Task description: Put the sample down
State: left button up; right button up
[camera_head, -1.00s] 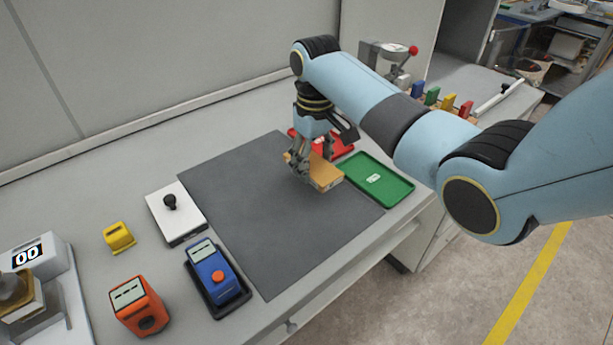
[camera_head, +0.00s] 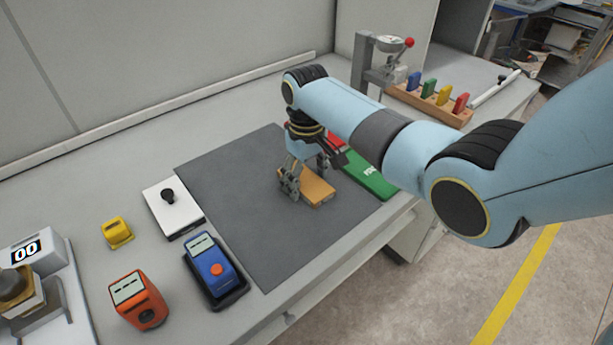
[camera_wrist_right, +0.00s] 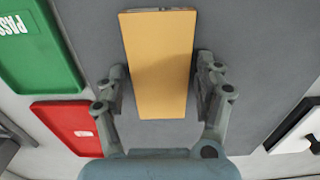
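The sample is a flat tan block (camera_head: 316,190) on the dark grey mat (camera_head: 235,215), near the mat's right side. It also shows in the right wrist view (camera_wrist_right: 158,65), between the fingers. In the right wrist view the fingers (camera_wrist_right: 160,88) stand open, with a narrow gap between each finger and the block. My left gripper is not in view.
A green tray marked PASS (camera_head: 370,176) and a red tray (camera_wrist_right: 72,127) lie beside the mat, partly hidden by my arm. A white plate with a black knob (camera_head: 172,207), a blue device (camera_head: 210,262), an orange device (camera_head: 138,300) and a yellow block (camera_head: 117,232) stand left. The mat's middle is clear.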

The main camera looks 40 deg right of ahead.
aim_at(307, 181)
jog(key=shift+o, duration=0.4)
jog(key=shift+r, duration=0.15)
jog(key=shift+r, duration=0.3)
notch_tip(307, 181, up, 12)
jog(key=shift+f, duration=0.25)
jog(key=shift+f, duration=0.1)
